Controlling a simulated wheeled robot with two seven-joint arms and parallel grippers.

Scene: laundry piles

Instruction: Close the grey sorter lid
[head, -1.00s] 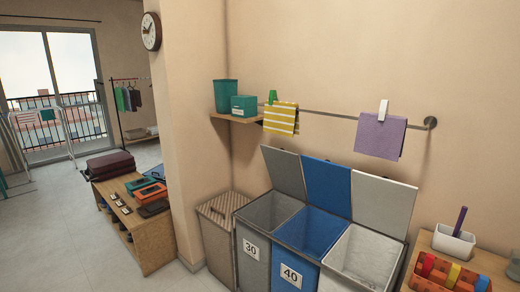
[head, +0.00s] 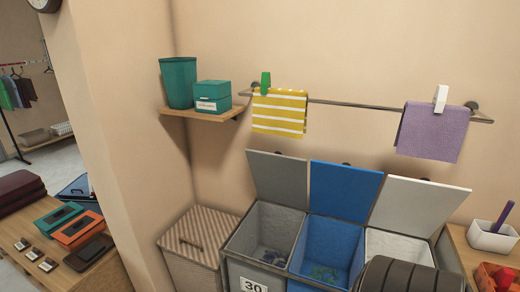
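The grey sorter lid (head: 278,177) is open and tilted back near the wall, above the grey bin (head: 254,276) marked 30. Dark bluish items lie at the bottom of that bin. The blue lid (head: 344,192) and the white lid (head: 420,206) beside it are also open. The blue bin has something greenish inside. Neither of my grippers is in view. A dark ribbed rounded shape at the bottom right covers part of the white bin; I cannot tell for sure what it is.
A striped lidded hamper (head: 197,250) stands left of the sorter. A wall shelf (head: 208,117) holds a teal bin (head: 178,82) and a teal box (head: 213,95). A rail (head: 360,107) carries a yellow striped cloth (head: 279,112) and a purple cloth (head: 432,131) above the lids.

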